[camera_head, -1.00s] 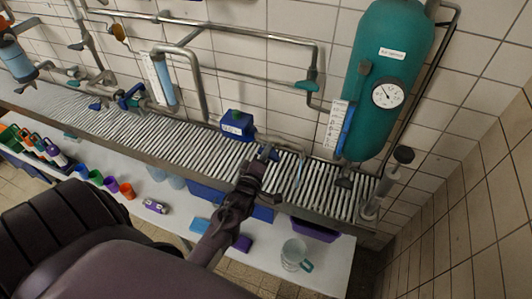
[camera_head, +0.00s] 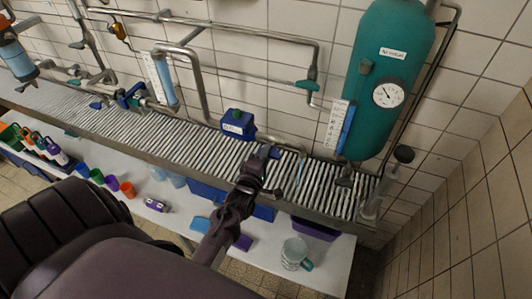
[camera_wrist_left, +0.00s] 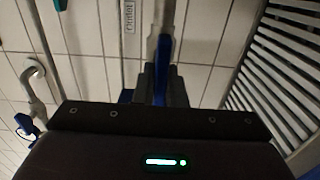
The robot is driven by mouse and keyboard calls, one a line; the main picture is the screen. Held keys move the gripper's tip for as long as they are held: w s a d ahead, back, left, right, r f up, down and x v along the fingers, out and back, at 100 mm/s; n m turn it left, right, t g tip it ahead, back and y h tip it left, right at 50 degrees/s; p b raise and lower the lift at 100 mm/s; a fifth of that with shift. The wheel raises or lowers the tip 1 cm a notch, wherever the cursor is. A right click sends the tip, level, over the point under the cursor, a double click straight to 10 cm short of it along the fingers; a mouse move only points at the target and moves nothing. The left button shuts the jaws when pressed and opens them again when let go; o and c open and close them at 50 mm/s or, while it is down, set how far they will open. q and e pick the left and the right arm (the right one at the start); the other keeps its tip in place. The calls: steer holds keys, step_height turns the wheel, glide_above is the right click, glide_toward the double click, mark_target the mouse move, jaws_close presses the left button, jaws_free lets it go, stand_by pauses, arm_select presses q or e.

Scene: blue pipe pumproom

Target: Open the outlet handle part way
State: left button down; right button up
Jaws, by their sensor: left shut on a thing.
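My left gripper (camera_head: 264,158) reaches over the slatted grating and is shut on the blue outlet handle (camera_head: 275,152), at a thin pipe right of the blue box. In the left wrist view the dark fingers (camera_wrist_left: 158,88) close around the blue handle (camera_wrist_left: 164,55), a narrow bar standing along a grey metal pipe. The fingers hide its lower part, so its exact opening angle cannot be told. My right gripper is not in view.
A blue box (camera_head: 238,124) stands left of the gripper on the grating (camera_head: 190,131). A green air vessel (camera_head: 390,60) with a gauge stands at right. A teal valve handle (camera_head: 307,86) hangs on the pipe above. A glass jug (camera_head: 294,252) stands on the lower shelf.

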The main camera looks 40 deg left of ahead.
arm_select(q)
steer(key=c, duration=1.5)
jaws_free()
steer(key=shift+s+p, duration=0.3)
steer(key=shift+s, duration=0.05)
steer(key=p+v, duration=0.3)
steer(key=v, duration=0.4)
steer(key=shift+d, duration=0.1)
